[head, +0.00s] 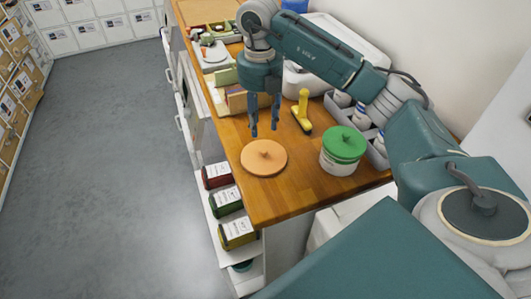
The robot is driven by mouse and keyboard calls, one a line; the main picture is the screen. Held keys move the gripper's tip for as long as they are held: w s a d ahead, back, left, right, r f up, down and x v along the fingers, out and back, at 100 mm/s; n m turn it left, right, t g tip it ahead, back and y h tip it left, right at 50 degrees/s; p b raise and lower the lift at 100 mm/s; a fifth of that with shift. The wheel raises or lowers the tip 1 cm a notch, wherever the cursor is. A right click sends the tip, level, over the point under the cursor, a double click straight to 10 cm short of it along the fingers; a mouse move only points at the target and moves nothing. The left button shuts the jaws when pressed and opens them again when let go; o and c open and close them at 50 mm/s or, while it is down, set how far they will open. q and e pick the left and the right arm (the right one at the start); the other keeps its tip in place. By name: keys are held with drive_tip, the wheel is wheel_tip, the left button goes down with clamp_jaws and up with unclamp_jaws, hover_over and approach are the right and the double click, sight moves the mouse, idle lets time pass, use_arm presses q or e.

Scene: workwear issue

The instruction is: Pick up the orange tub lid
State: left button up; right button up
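The orange tub lid (264,158) is a flat round disc with a small knob in its middle. It lies on the wooden counter (290,189) near the front left edge. My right gripper (264,130) points down just behind the lid in the picture, its two blue fingers spread with nothing between them. It looks apart from the lid, though the exact height is hard to judge. My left gripper is not in view.
A white tub with a green lid (345,143) stands right of the orange lid. A grey divided tray (378,153) holds bottles. Bare counter lies between the lid and tub. Labelled packs (227,201) sit on shelves below the counter edge.

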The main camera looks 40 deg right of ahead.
hover_over(264, 150)
drive_tip(key=f, duration=0.2)
drive_tip(key=w+f, duration=0.1)
drive_tip(key=f, duration=0.1)
drive_tip(key=shift+a+f+p, duration=0.1)
drive_tip(key=shift+f+p, duration=0.1)
drive_tip(key=shift+p, duration=0.2)
drive_tip(key=shift+s+f+p, duration=0.2)
drive_tip(key=shift+f+p, duration=0.05)
drive_tip(key=shift+p, duration=0.05)
drive_tip(key=f, duration=0.1)
drive_tip(key=f+p, duration=0.1)
drive_tip(key=f, duration=0.1)
drive_tip(key=f+p, duration=0.1)
drive_tip(key=shift+s+f, duration=0.2)
drive_tip(key=shift+s, duration=0.2)
drive_tip(key=shift+f, duration=0.15)
drive_tip(key=shift+w, duration=0.1)
clamp_jaws()
